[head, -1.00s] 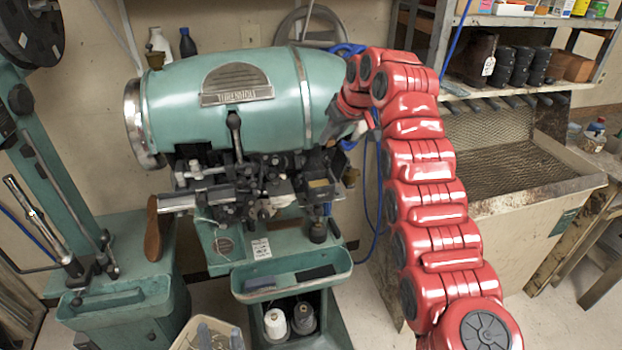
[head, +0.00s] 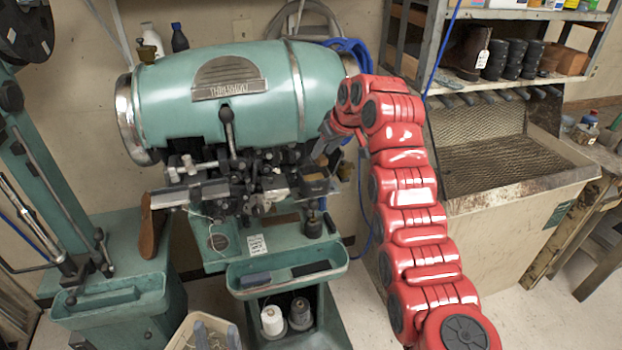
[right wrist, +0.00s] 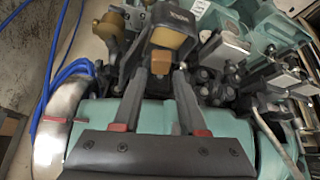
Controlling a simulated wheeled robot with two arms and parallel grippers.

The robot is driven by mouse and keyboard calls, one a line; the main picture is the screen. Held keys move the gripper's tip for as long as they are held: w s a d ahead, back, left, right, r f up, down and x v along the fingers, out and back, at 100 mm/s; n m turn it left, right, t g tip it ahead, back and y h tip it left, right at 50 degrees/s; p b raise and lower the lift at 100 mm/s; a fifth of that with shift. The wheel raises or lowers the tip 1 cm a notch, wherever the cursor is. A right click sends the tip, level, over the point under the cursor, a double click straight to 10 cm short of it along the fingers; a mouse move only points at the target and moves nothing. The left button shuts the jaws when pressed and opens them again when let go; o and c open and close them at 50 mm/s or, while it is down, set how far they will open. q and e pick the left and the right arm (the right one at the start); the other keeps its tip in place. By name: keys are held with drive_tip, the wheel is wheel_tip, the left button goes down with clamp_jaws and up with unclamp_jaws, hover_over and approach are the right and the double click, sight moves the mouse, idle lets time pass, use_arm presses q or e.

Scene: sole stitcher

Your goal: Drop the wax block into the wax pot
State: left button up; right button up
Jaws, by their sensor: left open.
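A small orange-brown wax block (right wrist: 160,63) sits between the fingertips of my right gripper (right wrist: 160,76) in the right wrist view. The jaws look shut on it, though the contact itself is dark. The wax pot, a dark box with an amber body (right wrist: 172,38), lies just beyond the block. In the head view the pot (head: 316,184) is on the right side of the green stitcher's working head. My right gripper (head: 325,148) is above it, at the end of the red arm; the block is too small to make out there. My left gripper is not in view.
The big green stitcher barrel (head: 225,95) is right beside my right gripper. Linkages crowd the area left of the pot. A green tray (head: 290,275) is below. A mesh-backed bin (head: 490,150) and a loaded shelf stand at the right.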

drive_tip(key=o, duration=0.3)
drive_tip(key=shift+w, duration=0.1)
drive_tip(key=v, duration=1.7)
drive_tip(key=shift+r+b, duration=0.2)
drive_tip(key=shift+b, duration=0.25)
drive_tip(key=shift+d+f, duration=0.1)
